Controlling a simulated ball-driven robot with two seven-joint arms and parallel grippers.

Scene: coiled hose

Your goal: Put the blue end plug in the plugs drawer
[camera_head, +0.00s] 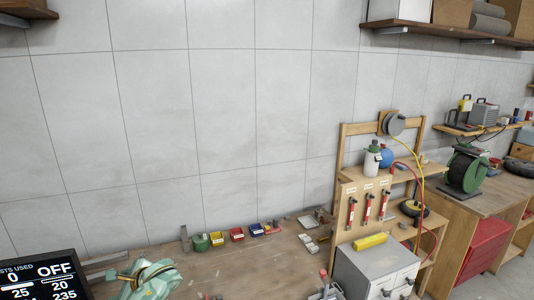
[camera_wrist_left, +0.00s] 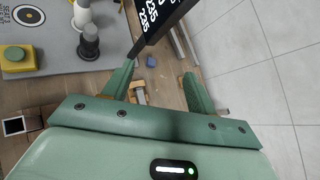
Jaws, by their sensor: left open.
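My left gripper (camera_wrist_left: 158,70) is open and empty in the left wrist view, its two green fingers apart above the bench. A small blue piece (camera_wrist_left: 150,61) lies on the bench beyond the fingertips; I cannot tell whether it is the blue end plug. In the head view a grey drawer cabinet (camera_head: 375,262) stands at the lower right, its drawer fronts partly cut off; I cannot read which is the plugs drawer. My left arm shows in pale green at the lower left. My right gripper is not in view.
Yellow (camera_head: 217,239), red (camera_head: 236,234) and blue (camera_head: 256,230) bins line the bench's back edge beside a green round item (camera_head: 201,242). A yellow block (camera_head: 370,241) lies on the cabinet. A black screen (camera_head: 40,281) stands at lower left. The middle bench (camera_head: 245,265) is mostly clear.

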